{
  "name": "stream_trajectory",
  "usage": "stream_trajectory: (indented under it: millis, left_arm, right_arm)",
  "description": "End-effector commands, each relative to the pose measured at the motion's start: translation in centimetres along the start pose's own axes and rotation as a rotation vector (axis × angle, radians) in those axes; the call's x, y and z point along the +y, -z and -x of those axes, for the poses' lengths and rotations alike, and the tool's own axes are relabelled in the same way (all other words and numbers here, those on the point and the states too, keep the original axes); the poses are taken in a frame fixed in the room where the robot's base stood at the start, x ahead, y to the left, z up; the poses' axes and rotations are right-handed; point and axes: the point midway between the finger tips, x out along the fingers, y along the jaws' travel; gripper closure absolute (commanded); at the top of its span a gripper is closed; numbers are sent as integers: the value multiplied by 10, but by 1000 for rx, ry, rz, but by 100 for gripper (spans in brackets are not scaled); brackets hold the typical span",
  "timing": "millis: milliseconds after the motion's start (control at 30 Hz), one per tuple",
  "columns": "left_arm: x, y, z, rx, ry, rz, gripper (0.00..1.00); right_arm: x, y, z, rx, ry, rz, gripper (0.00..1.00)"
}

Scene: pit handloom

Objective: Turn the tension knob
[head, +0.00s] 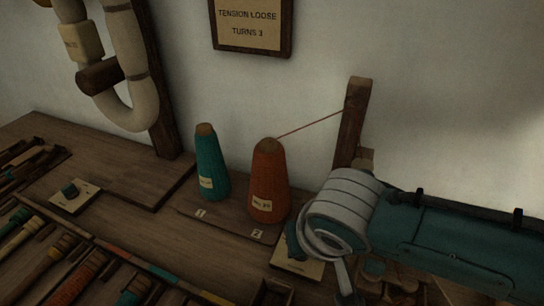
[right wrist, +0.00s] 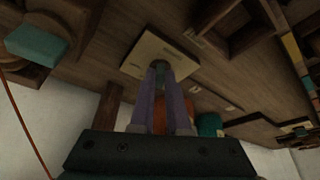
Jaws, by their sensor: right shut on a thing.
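The tension knob (head: 294,240) is a dark teal knob on a pale square plate (head: 288,262) on the wooden bench, partly hidden by my right arm. In the right wrist view my right gripper (right wrist: 160,68) reaches the pale plate (right wrist: 146,50), its two fingers shut on the knob, which shows as a teal patch between them. A framed sign (head: 249,27) on the wall reads "TENSION LOOSE TURNS 3". My left gripper is not in view.
A teal yarn cone (head: 211,165) and an orange cone (head: 268,185) stand left of the knob. A red thread runs from the orange cone to a wooden post (head: 352,125).

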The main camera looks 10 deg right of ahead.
Motion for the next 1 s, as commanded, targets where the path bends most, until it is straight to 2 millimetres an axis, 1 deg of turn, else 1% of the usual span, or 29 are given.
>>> stream_trajectory:
  millis: [33, 200, 500, 700, 1000]
  left_arm:
    - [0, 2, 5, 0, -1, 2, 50]
    - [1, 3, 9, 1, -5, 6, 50]
    - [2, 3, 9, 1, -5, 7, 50]
    - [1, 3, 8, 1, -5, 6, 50]
    - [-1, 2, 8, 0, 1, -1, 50]
  right_arm:
    - [2, 0, 2, -2, 16, 38, 100]
    - [4, 0, 1, -1, 73, 178, 100]
    - [6, 1, -1, -1, 152, 368, 100]
    - [6, 2, -1, 0, 183, 441, 100]
    - [7, 2, -1, -1, 197, 478, 100]
